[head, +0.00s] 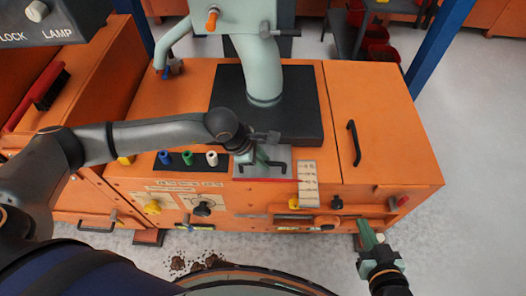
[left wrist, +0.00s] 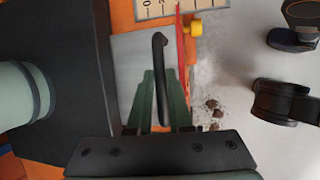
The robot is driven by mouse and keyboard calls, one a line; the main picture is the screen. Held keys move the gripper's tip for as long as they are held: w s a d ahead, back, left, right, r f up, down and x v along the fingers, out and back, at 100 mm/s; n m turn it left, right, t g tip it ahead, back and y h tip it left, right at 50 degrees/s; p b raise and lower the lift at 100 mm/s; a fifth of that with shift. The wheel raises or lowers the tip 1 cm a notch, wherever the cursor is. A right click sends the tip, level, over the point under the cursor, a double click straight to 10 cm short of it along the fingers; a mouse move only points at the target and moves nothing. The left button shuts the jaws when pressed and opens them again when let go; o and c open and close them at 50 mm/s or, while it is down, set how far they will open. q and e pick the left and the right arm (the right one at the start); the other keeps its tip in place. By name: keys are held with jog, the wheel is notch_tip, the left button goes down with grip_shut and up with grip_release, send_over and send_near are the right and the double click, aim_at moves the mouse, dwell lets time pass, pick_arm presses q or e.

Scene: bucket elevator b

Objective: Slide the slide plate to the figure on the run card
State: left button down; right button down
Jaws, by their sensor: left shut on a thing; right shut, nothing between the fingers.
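The grey slide plate (head: 279,154) lies at the foot of the green spout, on top of the orange machine. My left gripper (head: 262,160) is shut on its black bar handle, which shows between the green fingers in the left wrist view (left wrist: 160,75). The plate shows there too (left wrist: 128,55). A pale scale strip (head: 308,183) with marks stands right of the plate; its figures are too small to read. I cannot tell which label is the run card. My right gripper (head: 372,236) is shut and empty, low at the machine's right front.
Blue, green and white pegs (head: 187,158) stand left of the plate. A black handle (head: 354,143) is on the right lid. Yellow (head: 152,207) and black knobs (head: 202,209) sit on the front panel. The floor at right is clear.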

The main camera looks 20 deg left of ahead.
pick_arm(q)
jog(key=shift+s+d, duration=0.1)
jog(key=shift+s, duration=0.1)
jog(key=shift+w, duration=0.1)
jog(key=c, duration=0.8)
grip_release()
jog(key=shift+c, duration=0.2)
pick_arm(e)
jog(key=shift+w+r, duration=0.25)
jog(key=shift+r, duration=0.1)
pick_arm(q)
jog(key=shift+r, duration=0.1)
jog(key=shift+r, duration=0.2)
jog(key=p+v, duration=0.2)
jog(key=v, duration=1)
pick_arm(e)
jog(key=s+f+g, duration=0.3)
jog(key=s+f, duration=0.1)
jog(key=shift+s+a+f, duration=0.15)
jog(key=shift+a+f, duration=0.05)
jog(key=shift+f, duration=0.15)
pick_arm(q)
jog(key=shift+f, duration=0.1)
